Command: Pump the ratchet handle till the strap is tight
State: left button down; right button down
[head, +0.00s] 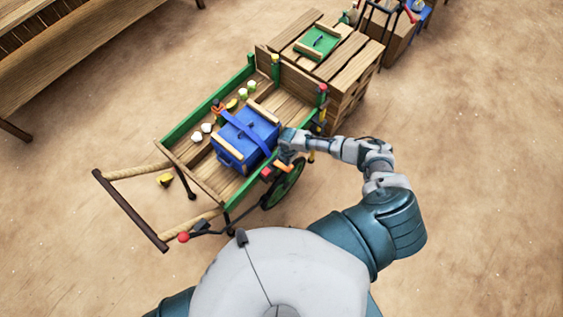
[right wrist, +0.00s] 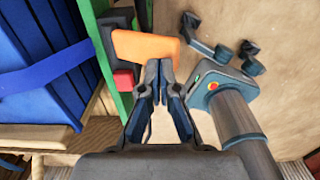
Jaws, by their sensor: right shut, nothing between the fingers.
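The orange ratchet handle (head: 284,168) sticks out at the cart's near green side rail; it also shows in the right wrist view (right wrist: 146,46), with a dark part (right wrist: 115,25) and a red block (right wrist: 123,78) beside it. The blue strap (head: 240,128) runs over a blue crate (head: 232,153) in the cart. In the wrist view the strap (right wrist: 48,72) looks flat on the crate; its tension cannot be told. My right gripper (right wrist: 159,68) is shut and empty, its tips at the handle's near edge; contact cannot be told. My left gripper is out of view.
The wooden cart with green rails (head: 190,126) holds several small whitish and green items beside the crate. Its roped pull bar (head: 130,210) reaches left, and a wheel (head: 284,185) stands under the near side. Wooden crates (head: 345,70) stand behind. Sandy ground at right is clear.

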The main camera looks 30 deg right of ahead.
dwell(0.4)
notch_tip(320, 180, up, 5)
jog(key=p, duration=0.4)
jog(key=shift+p, duration=0.35)
